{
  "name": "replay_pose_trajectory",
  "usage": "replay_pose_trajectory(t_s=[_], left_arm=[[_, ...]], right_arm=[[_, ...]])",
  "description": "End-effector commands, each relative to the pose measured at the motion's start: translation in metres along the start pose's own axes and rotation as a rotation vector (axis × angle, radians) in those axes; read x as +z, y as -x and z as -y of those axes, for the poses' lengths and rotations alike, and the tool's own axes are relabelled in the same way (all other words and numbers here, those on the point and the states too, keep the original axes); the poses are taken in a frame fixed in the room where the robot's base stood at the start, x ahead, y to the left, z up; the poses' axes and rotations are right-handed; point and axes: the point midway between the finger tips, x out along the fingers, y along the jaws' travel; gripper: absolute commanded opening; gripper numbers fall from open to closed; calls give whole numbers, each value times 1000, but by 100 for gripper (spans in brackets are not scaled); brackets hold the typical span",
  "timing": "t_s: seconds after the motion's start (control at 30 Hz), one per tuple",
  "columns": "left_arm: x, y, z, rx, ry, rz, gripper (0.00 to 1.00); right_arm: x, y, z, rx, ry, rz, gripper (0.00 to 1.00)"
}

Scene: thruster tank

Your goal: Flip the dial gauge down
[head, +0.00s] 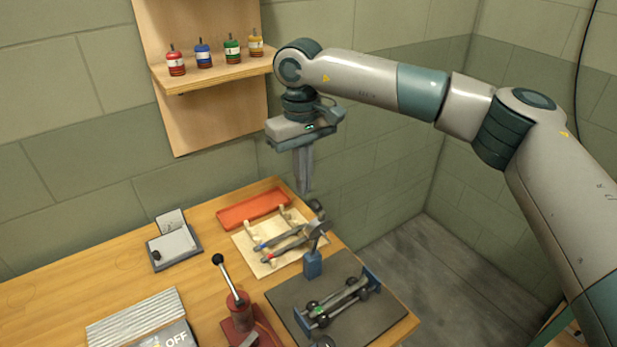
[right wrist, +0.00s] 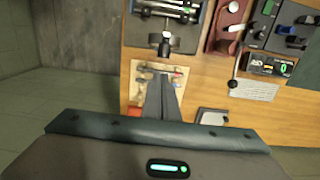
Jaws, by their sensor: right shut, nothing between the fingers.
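What looks like the dial gauge (head: 318,228) is a grey arm with a dark round end, standing raised on a blue post (head: 312,264) at the back edge of the dark mat. In the right wrist view the gauge (right wrist: 165,46) shows small, above my fingertips. My right gripper (head: 304,188) points down, shut and empty, in the air above the back of the bench and apart from the gauge; its closed fingers also show in the right wrist view (right wrist: 162,85). The gauge's face is too small to read. My left gripper is out of view.
The dark mat (head: 385,325) carries a fixture with a shaft-like part (head: 340,300). Behind it lie a pale tool board (head: 250,255) and an orange tray (head: 253,207). A red lever press (head: 237,305) stands left. A shelf (head: 215,73) holds several small bottles.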

Motion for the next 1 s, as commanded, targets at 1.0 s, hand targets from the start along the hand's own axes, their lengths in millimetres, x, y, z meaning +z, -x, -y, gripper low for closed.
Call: replay_pose_trajectory(t_s=[1.0], left_arm=[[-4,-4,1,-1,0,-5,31]], right_arm=[[17,-8,-1,2,-1,-43,0]])
